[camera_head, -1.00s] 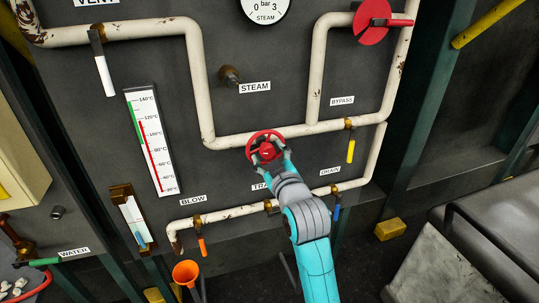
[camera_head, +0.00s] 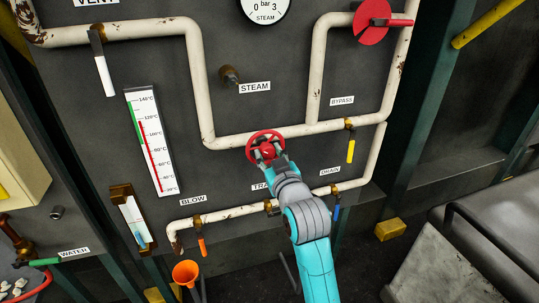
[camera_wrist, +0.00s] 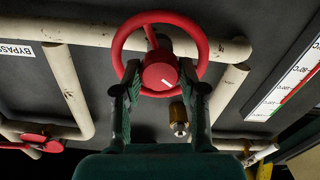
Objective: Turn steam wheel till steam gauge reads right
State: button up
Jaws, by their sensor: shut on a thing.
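The red handwheel (camera_head: 265,146) is in front of the lower white pipe; it fills the upper middle of the wrist view (camera_wrist: 160,75), a white mark on its hub. My gripper (camera_head: 268,153) is shut on the wheel, its two fingers (camera_wrist: 162,85) on either side of the hub. I cannot tell whether the wheel sits on a stem. The steam gauge (camera_head: 265,10) at the top edge is cut off; its 0, bar and 3 show, but no needle. A bare brass stem (camera_head: 229,76) stands beside the STEAM label (camera_head: 255,87).
A red disc valve (camera_head: 373,22) is at upper right. Levers hang on the pipes, including a yellow one (camera_head: 351,151) and an orange one (camera_head: 202,247). A thermometer (camera_head: 153,140) is at left, an orange funnel (camera_head: 186,272) below, and a grey bench (camera_head: 490,235) at right.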

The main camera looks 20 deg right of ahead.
jog(key=o, duration=1.1)
jog(key=shift+o, duration=0.2)
jog(key=s, duration=1.2)
